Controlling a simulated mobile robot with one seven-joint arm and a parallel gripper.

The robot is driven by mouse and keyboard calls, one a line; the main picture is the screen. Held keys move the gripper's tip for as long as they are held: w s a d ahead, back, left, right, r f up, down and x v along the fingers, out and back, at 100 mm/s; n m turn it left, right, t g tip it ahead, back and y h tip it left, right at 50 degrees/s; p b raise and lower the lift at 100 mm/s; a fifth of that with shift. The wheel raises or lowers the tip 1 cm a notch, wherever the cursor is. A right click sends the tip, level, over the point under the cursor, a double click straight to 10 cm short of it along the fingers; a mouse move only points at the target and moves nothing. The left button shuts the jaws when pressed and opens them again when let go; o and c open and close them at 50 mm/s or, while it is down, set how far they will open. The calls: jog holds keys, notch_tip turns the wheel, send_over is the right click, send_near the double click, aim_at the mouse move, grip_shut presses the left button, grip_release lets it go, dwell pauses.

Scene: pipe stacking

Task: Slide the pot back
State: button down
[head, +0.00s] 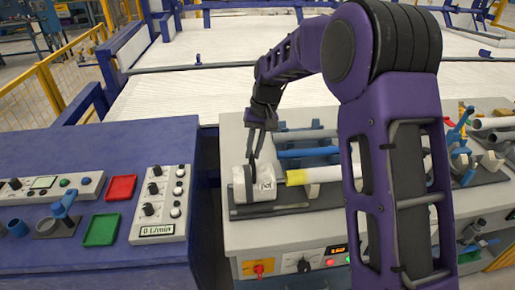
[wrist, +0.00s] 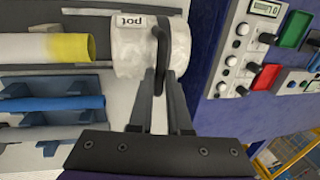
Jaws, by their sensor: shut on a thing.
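The pot (head: 258,185) is a whitish cylinder lying on its side at the left end of a dark rack on the grey bench, with a "pot" label facing front. It also shows in the wrist view (wrist: 178,48), with a dark curved handle (wrist: 160,50). My gripper (head: 258,150) comes down on the pot from above. In the wrist view my gripper (wrist: 161,78) is shut on the handle. A white pipe with a yellow end (head: 296,177) points at the pot's right side; the wrist view shows a small gap between them (wrist: 78,47).
A blue pipe (head: 309,152) lies in the rack behind the yellow-ended one. A blue bench (head: 120,145) at left carries control boxes, a red tray (head: 121,187) and a green tray (head: 102,229). My arm hides the middle of the grey bench (head: 290,239).

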jog(key=c, duration=0.9)
grip_release()
jog(key=shift+a, duration=0.45)
jog(key=shift+o, duration=0.2)
jog(key=shift+d, duration=0.1)
jog(key=shift+d+r, duration=0.1)
jog(key=shift+r, duration=0.15)
jog(key=d+r, duration=0.3)
jog(key=r, duration=1.3)
jog(key=shift+w+r, duration=0.3)
jog(key=shift+r, duration=0.05)
jog(key=shift+d, duration=0.1)
